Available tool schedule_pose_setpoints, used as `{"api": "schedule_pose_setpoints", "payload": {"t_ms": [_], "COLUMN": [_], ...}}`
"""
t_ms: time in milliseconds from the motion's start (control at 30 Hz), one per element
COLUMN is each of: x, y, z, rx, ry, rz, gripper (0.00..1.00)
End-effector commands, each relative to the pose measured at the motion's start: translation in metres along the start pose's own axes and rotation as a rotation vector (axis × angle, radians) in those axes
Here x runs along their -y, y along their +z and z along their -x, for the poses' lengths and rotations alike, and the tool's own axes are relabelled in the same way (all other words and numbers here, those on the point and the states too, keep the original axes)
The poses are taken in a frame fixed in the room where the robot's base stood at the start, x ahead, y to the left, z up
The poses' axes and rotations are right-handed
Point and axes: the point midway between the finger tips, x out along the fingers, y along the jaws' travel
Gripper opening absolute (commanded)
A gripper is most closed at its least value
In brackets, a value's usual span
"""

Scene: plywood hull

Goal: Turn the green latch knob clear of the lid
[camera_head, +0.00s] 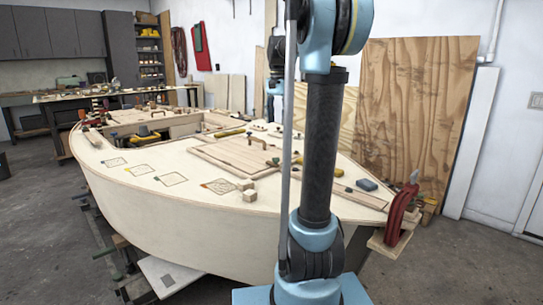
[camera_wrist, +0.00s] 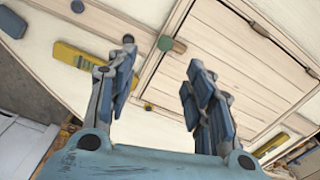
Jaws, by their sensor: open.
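The green latch knob (camera_wrist: 165,43) shows in the wrist view beside the edge of the wooden lid (camera_wrist: 225,62). A short wooden piece (camera_wrist: 179,46) joins the knob and appears to reach over the lid's edge. My gripper (camera_wrist: 161,58) is open and empty, with its two blue fingers spread. In the picture the knob lies between and a little above the fingertips; I see no contact. The head view shows the lid (camera_head: 232,153) on the pale plywood deck. My arm stands in front there and hides part of the deck.
A yellow tool (camera_wrist: 82,57) lies left of the fingers, and another yellow item (camera_wrist: 271,145) lies at lower right. A blue block (camera_head: 367,185) lies on the deck.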

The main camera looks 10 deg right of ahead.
Motion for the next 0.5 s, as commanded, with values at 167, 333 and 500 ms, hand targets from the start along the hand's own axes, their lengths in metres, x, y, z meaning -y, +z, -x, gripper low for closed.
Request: {"api": "schedule_pose_setpoints", "payload": {"t_ms": [167,333,500], "x": [0.013,0.019,0.022], "y": [-0.008,-0.005,-0.002], "z": [0.003,-0.01,-0.038], "rx": [0.006,0.006,0.006], "ry": [0.004,0.005,0.005], "rz": [-0.02,-0.013,-0.008], "gripper": [0.48,0.48,0.48]}}
